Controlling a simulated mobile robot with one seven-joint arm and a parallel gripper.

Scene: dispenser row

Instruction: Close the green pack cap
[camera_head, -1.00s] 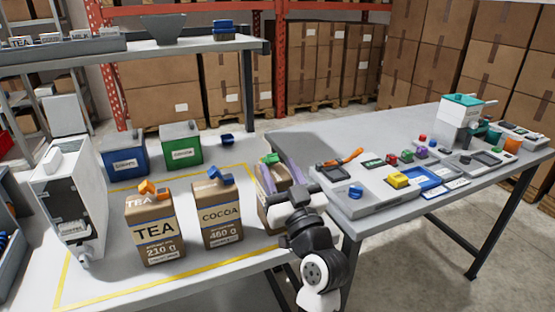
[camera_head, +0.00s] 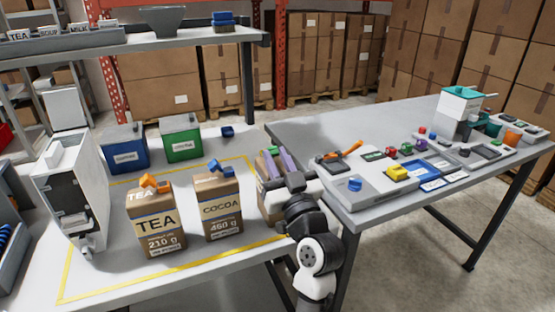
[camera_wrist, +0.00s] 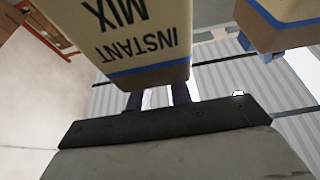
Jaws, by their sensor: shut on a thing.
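The green cap (camera_head: 271,150) is at the top of the third brown pack (camera_head: 264,199), right of the cocoa pack. Only a small part of the cap shows. My gripper (camera_head: 273,154) has its purple fingers at the pack's top, on either side of the cap, and is shut on it. My wrist hides much of the pack. The wrist view shows a pack with upside-down "INSTANT MIX" lettering (camera_wrist: 140,45) close in front of my gripper; the cap is hidden there.
The tea pack (camera_head: 156,222) with an orange cap and the cocoa pack (camera_head: 218,209) with a blue cap stand to the left. Blue (camera_head: 125,155) and green (camera_head: 183,146) bins stand behind. The right table (camera_head: 330,119) holds a tray and several small items.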

